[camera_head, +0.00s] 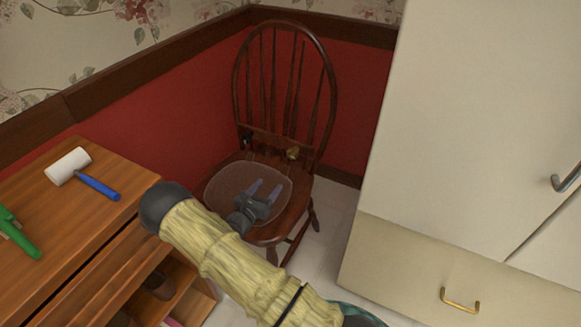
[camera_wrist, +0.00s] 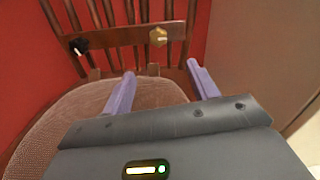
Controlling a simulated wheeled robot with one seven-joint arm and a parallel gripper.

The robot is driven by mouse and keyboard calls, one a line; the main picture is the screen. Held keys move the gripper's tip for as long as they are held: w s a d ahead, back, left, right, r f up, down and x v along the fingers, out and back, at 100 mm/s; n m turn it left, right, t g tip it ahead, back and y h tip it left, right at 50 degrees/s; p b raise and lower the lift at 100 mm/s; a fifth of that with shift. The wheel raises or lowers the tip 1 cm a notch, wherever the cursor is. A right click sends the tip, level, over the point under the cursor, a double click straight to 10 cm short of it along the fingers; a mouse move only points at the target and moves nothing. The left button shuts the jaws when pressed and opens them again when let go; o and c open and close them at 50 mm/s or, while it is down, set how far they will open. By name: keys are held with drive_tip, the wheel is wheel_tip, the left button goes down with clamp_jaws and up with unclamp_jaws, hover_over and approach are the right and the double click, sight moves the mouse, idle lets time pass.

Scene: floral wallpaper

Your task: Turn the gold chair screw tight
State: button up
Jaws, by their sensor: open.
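The gold screw (camera_head: 293,153) is a small knob on the lower back rail of a dark wooden chair (camera_head: 284,72), toward the right. In the wrist view the gold screw (camera_wrist: 158,37) shows near the top middle. A black knob (camera_head: 247,137) sits on the same rail to its left, and it also shows in the wrist view (camera_wrist: 79,46). My gripper (camera_head: 266,187) is over the chair seat, in front of the back rail. Its two purple fingers (camera_wrist: 162,82) are apart with nothing between them, and the gold screw lies beyond them, not touched.
A wooden cabinet (camera_head: 104,215) at left bears a white-headed mallet (camera_head: 68,165) with a blue handle and a green tool (camera_head: 17,233). A tall cream cabinet (camera_head: 470,130) stands close at right. A cushion (camera_head: 222,185) lies on the seat. A red wall is behind the chair.

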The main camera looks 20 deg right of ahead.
sight(290, 156)
drive_tip(key=shift+w+a, duration=0.1)
drive_tip(key=b+x, duration=0.4)
drive_tip(key=x, duration=1.3)
drive_tip(key=shift+w, duration=0.25)
drive_tip(key=c, duration=1)
